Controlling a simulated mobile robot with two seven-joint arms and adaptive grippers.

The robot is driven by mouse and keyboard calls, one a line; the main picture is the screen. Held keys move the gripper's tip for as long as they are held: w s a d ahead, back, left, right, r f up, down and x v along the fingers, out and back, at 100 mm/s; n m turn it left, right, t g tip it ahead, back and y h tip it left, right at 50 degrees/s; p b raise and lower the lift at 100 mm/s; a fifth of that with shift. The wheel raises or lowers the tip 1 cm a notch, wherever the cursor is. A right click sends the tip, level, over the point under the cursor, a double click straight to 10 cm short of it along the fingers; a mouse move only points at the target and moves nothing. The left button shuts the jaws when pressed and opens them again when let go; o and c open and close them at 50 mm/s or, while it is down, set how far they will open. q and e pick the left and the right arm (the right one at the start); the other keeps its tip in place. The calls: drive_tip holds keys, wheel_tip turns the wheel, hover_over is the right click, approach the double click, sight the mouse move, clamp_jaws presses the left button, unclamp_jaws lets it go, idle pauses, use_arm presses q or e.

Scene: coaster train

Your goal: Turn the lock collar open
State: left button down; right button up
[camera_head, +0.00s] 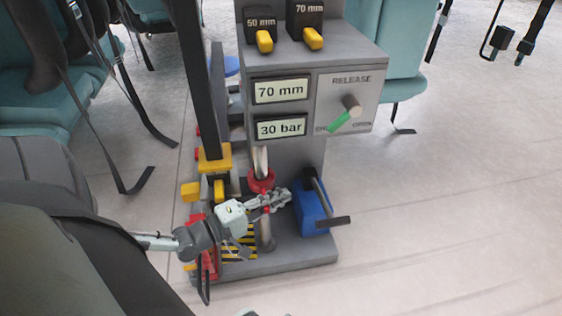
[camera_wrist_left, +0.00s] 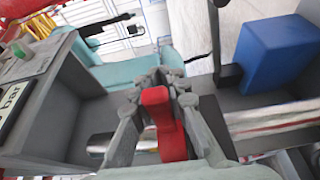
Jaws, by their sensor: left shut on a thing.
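The red lock collar (camera_head: 262,181) sits around an upright metal rod (camera_head: 266,232) low on the grey machine. My left gripper (camera_head: 284,197) reaches in from the left, in front of the rod and just below the collar's ring. In the left wrist view, the fingers (camera_wrist_left: 162,78) stand on both sides of a red lug of the collar (camera_wrist_left: 160,100) and are shut on it. In the head view the gripper hides part of the lug and rod. My right gripper is in neither view.
A blue block with a dark lever (camera_head: 313,212) stands just right of the gripper. Above is a grey panel (camera_head: 350,82) with a release knob and displays reading 70 mm and 30 bar. Teal seats (camera_head: 388,45) stand around; the floor at right is clear.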

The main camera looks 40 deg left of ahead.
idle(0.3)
use_arm(q)
drive_tip(key=c, duration=1.4)
unclamp_jaws()
drive_tip(key=shift+c, duration=0.2)
drive_tip(key=v, duration=1.2)
